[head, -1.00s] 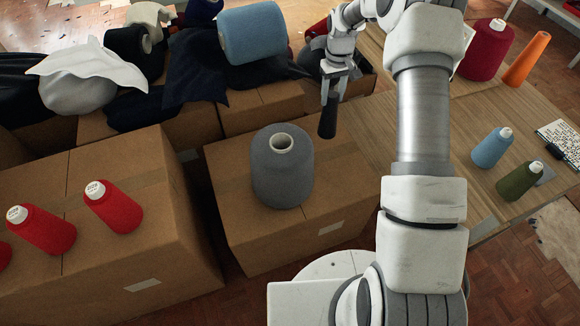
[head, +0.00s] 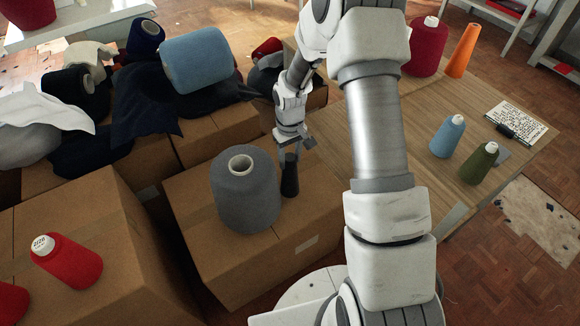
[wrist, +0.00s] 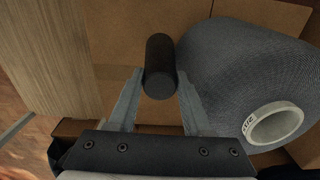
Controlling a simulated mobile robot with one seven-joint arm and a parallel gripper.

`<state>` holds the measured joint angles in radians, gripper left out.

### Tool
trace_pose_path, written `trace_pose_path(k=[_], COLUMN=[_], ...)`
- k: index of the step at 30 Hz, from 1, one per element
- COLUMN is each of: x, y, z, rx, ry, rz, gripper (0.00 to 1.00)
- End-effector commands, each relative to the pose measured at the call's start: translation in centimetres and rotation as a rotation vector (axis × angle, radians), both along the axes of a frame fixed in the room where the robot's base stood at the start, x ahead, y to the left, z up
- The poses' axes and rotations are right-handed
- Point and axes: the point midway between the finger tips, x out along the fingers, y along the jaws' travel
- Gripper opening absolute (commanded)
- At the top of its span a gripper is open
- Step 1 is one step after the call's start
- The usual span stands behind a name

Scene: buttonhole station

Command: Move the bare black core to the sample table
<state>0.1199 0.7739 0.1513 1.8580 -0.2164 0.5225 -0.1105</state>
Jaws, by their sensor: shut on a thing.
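The bare black core (head: 290,178) is a dark, slightly tapered cylinder. My gripper (head: 289,158) is shut on it near its upper end, and the core hangs roughly upright, just right of the big grey cone (head: 243,200). Whether its lower end touches the cardboard box below cannot be told. In the wrist view, the core (wrist: 160,66) sits between the two fingers of my gripper (wrist: 159,85), with the grey cone (wrist: 235,70) close on the right. A wooden table (head: 395,150), likely the sample table, stands right of the box, partly behind my arm.
The table bears a light blue cone (head: 447,137), an olive cone (head: 479,163), a red cone (head: 427,50), an orange cone (head: 462,52) and a printed card (head: 515,123). Its front middle looks clear. Boxes with cloth and a large blue cone (head: 197,62) stand at left.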

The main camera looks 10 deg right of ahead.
Motion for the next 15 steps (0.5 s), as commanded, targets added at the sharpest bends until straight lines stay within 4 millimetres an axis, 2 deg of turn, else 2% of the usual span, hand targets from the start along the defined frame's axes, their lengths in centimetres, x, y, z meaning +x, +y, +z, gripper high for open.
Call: trace_pose_path(k=[6,15], x=[-0.1,0.0], y=[0.0,0.0], z=[-3.5,-3.7], rx=[0.000,-0.001], ry=[0.004,0.002], rz=[0.000,-0.001], gripper=[0.00,0.00])
